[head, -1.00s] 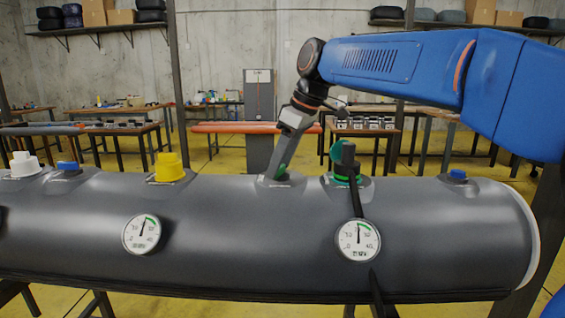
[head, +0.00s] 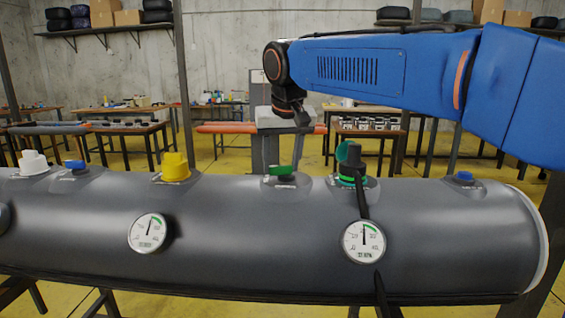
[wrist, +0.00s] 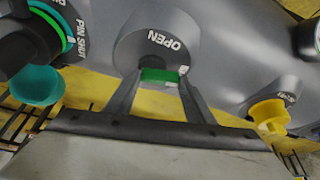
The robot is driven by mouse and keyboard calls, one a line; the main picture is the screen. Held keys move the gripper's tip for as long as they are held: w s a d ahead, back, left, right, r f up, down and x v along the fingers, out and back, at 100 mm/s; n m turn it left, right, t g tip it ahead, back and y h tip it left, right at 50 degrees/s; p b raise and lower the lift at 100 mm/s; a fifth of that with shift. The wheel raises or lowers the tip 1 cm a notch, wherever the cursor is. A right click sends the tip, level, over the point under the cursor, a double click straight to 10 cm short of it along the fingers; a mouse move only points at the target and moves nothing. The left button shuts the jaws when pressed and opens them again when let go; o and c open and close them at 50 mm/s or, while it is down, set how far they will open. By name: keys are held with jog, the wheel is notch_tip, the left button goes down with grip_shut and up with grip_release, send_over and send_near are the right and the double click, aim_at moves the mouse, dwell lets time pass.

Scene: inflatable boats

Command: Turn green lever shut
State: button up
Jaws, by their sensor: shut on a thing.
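The green lever (head: 281,170) sits on a round grey patch on top of the dark grey boat tube (head: 260,235), near the middle of the head view. Its broad side faces the head camera. My gripper (head: 297,168) reaches down at a slant onto it from behind and to the right. In the wrist view the green lever (wrist: 160,75) lies between my two fingertips (wrist: 158,84), which are shut on it. The word OPEN shows on the patch beside it. Part of the lever is hidden by the fingers.
A teal-capped valve with a black fitting (head: 349,160) stands close right of the lever. A yellow cap (head: 175,166) is to the left, a blue knob (head: 464,177) far right. Two gauges (head: 149,233) sit on the tube's front. Tables (head: 360,130) stand behind.

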jog(key=shift+w+a+m+h, duration=0.1)
jog(key=shift+m+h, duration=0.2)
jog(key=shift+m, duration=0.4)
jog(key=shift+w+a+m+h, duration=0.1)
jog(key=shift+m+h, duration=0.2)
jog(key=shift+m, duration=0.4)
jog(key=shift+d, duration=0.1)
jog(key=o, duration=1.1)
jog(key=shift+c, duration=0.2)
jog(key=v, duration=1.7)
jog(key=shift+s, duration=0.25)
jog(key=shift+r, duration=0.1)
